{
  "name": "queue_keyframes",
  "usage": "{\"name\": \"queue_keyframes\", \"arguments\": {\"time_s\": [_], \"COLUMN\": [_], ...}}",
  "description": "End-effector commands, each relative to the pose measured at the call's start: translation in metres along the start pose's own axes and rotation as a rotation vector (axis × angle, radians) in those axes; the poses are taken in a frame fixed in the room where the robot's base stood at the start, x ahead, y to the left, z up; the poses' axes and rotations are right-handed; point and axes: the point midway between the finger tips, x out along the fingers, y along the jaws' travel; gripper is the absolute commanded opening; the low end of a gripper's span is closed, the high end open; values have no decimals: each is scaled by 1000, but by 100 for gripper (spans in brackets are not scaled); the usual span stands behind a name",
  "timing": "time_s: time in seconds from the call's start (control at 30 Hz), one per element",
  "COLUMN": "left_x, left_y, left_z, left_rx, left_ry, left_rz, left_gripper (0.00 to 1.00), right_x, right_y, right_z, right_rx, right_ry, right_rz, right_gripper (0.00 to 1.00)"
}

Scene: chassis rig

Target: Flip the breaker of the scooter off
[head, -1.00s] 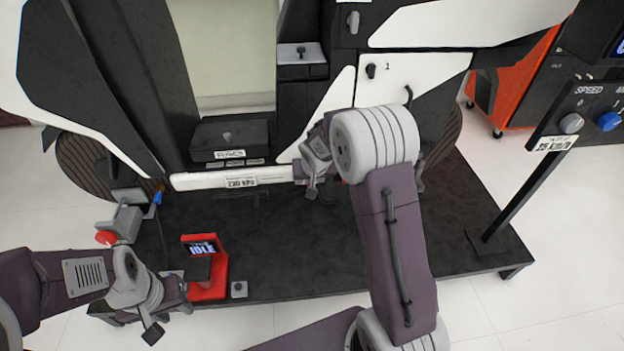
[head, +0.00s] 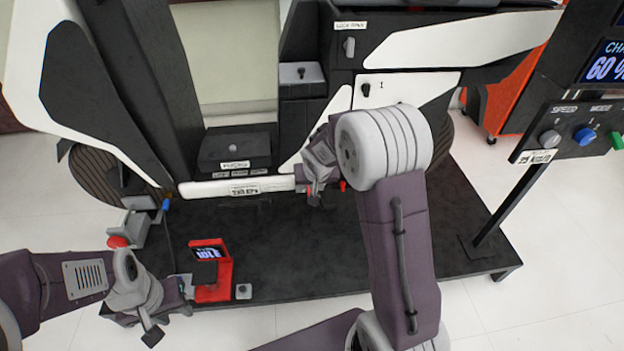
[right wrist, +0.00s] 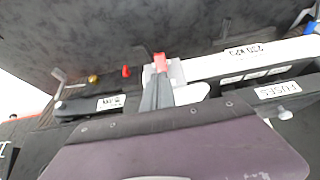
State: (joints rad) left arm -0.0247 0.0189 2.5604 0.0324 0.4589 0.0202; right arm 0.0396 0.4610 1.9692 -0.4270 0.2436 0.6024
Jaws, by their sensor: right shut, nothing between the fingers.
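The scooter (head: 110,90) stands on a black platform, with white and black panels facing me. My right gripper (head: 312,188) is shut, beside the right end of the scooter's low white rail (head: 235,188). In the right wrist view its dark fingers (right wrist: 157,95) point at a small red part (right wrist: 160,62) on a light grey mount. I cannot tell whether they touch it, or whether this part is the breaker; no breaker label is readable. Another red piece (head: 343,186) shows behind my right arm. My left gripper (head: 178,295) is at lower left, its fingers unclear, near the red stand.
A red stand with an IDLE screen (head: 208,252) sits on the platform (head: 310,270). A grey fixture with a red knob (head: 118,242) is at its left. A control post with knobs (head: 570,135) stands at right. The FUSES box (head: 235,147) is above the rail.

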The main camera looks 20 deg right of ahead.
Motion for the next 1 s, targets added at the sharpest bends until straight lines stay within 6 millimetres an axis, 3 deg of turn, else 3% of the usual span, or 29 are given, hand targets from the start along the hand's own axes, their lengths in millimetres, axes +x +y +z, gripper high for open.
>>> {"name": "queue_keyframes", "arguments": {"time_s": [0.1,0.23,0.87,0.97,1.0], "left_x": [-4,-6,-7,-9,-10], "left_y": [0,0,0,0,0], "left_z": [-1,-1,-1,-1,-1], "left_rx": [0,0,0,0,0], "left_ry": [0,0,0,0,0], "left_rz": [0,0,0,0,0], "left_gripper": [36,36,36,36,36], "right_x": [-24,-40,-47,-60,-70], "right_y": [0,0,0,-3,-4], "right_z": [11,20,26,18,24], "right_rx": [-1,-1,-1,-3,10], "right_ry": [2,2,0,27,28], "right_rz": [-1,-1,0,-9,-16], "right_gripper": [0,0,0,0,0]}}
